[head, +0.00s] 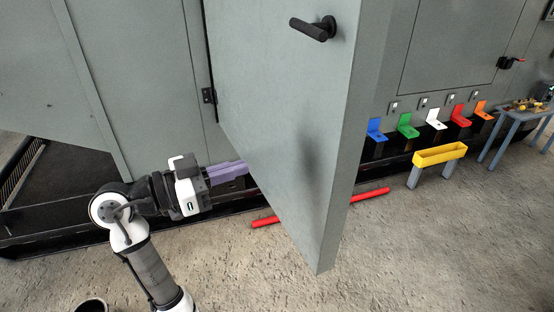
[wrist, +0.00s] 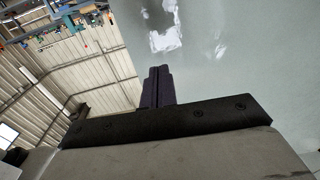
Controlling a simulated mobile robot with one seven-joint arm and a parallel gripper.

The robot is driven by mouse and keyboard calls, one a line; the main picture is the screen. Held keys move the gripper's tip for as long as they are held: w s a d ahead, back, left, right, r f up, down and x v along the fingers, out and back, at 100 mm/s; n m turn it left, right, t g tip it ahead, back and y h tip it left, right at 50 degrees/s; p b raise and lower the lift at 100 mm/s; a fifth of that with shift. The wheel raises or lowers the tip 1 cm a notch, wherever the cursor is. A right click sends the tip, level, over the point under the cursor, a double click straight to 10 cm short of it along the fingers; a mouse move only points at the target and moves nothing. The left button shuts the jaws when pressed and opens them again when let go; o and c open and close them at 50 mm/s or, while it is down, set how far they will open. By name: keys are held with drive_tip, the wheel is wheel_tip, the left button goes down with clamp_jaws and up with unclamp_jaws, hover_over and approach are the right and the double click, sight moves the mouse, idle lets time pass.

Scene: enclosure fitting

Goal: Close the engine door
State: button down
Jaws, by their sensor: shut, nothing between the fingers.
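The engine door (head: 290,110) is a large grey panel, standing open and swung out from the grey enclosure toward me in the head view. A black handle (head: 312,28) sticks out near its top. A hinge (head: 208,96) shows at its left edge. My gripper (head: 238,168) has purple fingers and is low at the left, by the door's hinge-side lower edge; its fingertips end close to the door, and I cannot tell whether they touch it. In the wrist view the fingers (wrist: 158,88) are together and empty, with a pale grey surface, likely the door, filling the right side.
A red bar (head: 368,194) lies on the floor beneath the door. A yellow trough (head: 440,154) on legs, several coloured brackets (head: 408,126) and a small table (head: 522,112) stand to the right. The concrete floor (head: 430,250) in front is clear.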

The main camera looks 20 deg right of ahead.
sight(311, 146)
drive_tip(key=d+p, duration=0.1)
drive_tip(key=d, duration=0.3)
drive_tip(key=w+d+p, duration=0.1)
drive_tip(key=d+p, duration=0.1)
drive_tip(key=d, duration=0.2)
drive_tip(key=w+d+p, duration=0.1)
drive_tip(key=d+p, duration=0.1)
drive_tip(key=d, duration=0.3)
drive_tip(key=shift+w+r, duration=0.1)
drive_tip(key=shift+w, duration=0.15)
drive_tip(key=shift+w+d, duration=0.1)
drive_tip(key=shift+d, duration=0.2)
